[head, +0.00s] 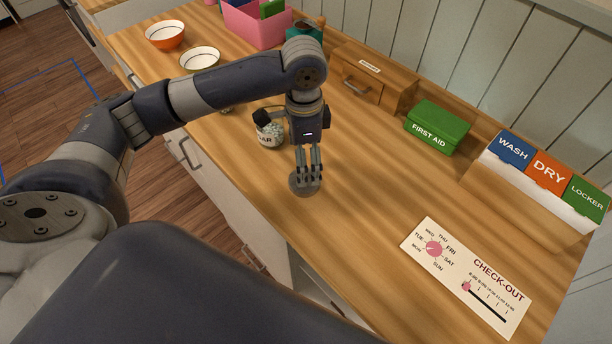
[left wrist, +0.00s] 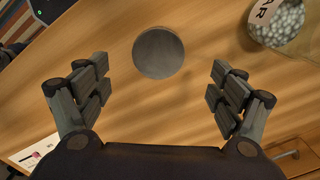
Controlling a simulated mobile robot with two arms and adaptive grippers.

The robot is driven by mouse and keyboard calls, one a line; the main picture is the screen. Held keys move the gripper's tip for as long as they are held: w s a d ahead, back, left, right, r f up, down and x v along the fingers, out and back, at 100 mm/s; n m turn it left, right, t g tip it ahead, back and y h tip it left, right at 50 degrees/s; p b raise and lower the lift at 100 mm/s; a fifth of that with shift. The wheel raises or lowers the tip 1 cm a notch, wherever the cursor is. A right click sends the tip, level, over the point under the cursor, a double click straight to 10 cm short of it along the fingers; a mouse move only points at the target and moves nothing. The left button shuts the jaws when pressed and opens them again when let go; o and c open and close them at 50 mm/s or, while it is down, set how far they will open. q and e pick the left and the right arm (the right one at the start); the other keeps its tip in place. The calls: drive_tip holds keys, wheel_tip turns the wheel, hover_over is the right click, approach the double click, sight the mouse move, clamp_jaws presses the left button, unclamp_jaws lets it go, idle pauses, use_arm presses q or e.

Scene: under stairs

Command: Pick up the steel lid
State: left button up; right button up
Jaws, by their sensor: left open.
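The steel lid (head: 304,186) is a small round grey disc lying flat on the wooden counter. In the left wrist view the lid (left wrist: 158,52) lies bare on the wood, ahead of and between the spread fingers. My left gripper (head: 308,177) points down above the lid, and its fingers cover part of it in the head view. In the left wrist view the left gripper (left wrist: 159,88) is open and empty, with a finger on each side. My right gripper is not in view.
A jar (head: 268,132) of pale beads stands close behind the left gripper. Two bowls (head: 165,36) (head: 200,59), a pink bin (head: 257,24), a wooden drawer box (head: 372,78), a green first aid box (head: 437,128), a labelled box (head: 530,195) and a check-out board (head: 467,275) stand around. Wood right of the lid is clear.

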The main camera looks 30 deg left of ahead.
sight(310, 191)
use_arm(q)
drive_tip(key=shift+s+f, duration=0.1)
drive_tip(key=shift+f, duration=1.05)
wheel_tip(310, 191, down, 4)
drive_tip(key=shift+s+f+p, duration=0.1)
drive_tip(key=shift+p, duration=0.7)
drive_tip(key=shift+f, duration=0.15)
drive_tip(key=c, duration=0.9)
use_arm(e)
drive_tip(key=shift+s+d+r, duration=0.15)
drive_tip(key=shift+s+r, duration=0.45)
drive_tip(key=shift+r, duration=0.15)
